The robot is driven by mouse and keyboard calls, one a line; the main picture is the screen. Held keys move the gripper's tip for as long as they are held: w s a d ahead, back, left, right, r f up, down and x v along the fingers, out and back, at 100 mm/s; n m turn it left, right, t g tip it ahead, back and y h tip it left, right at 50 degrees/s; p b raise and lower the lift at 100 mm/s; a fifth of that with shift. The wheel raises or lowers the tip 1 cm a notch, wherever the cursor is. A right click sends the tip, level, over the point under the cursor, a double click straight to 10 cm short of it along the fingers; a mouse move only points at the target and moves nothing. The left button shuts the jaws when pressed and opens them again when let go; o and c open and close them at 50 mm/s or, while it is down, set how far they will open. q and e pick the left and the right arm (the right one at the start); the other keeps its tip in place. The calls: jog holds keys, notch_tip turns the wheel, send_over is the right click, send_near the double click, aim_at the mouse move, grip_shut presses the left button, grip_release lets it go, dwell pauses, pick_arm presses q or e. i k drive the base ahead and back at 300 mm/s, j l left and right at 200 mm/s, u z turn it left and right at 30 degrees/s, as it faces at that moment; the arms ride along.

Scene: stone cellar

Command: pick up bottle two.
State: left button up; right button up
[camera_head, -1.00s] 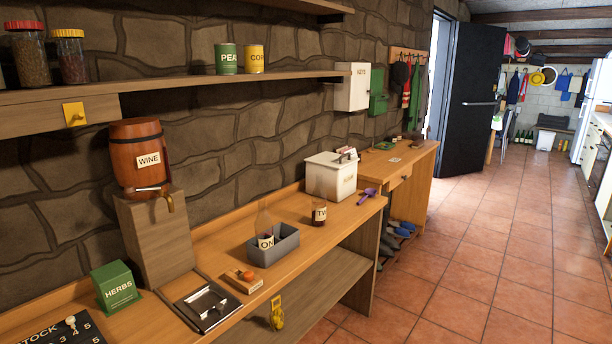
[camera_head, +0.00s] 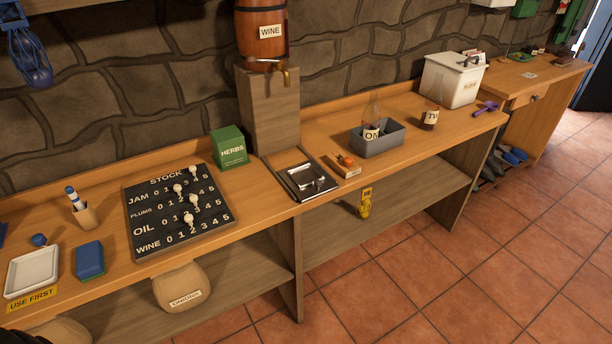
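Bottle two, with a white label of which "TW" can be read (camera_head: 431,119), stands upright on the wooden bench at the right of the head view. It has dark contents low down; its clear upper part is hard to make out. To its left, a clear bottle labelled "ON" (camera_head: 374,112) stands in a grey open bin (camera_head: 378,148).
A white lidded box (camera_head: 452,82) stands behind and right of bottle two, with a purple scoop (camera_head: 487,108) beside it. Floor in front is clear.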

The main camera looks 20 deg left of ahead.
aim_at(434, 98)
jog(key=i+l+u, duration=0.1)
jog(key=u, duration=0.3)
jog(key=i+l+u, duration=0.2)
jog(key=u, duration=0.2)
jog(key=i+l+u, duration=0.2)
jog(key=u, duration=0.2)
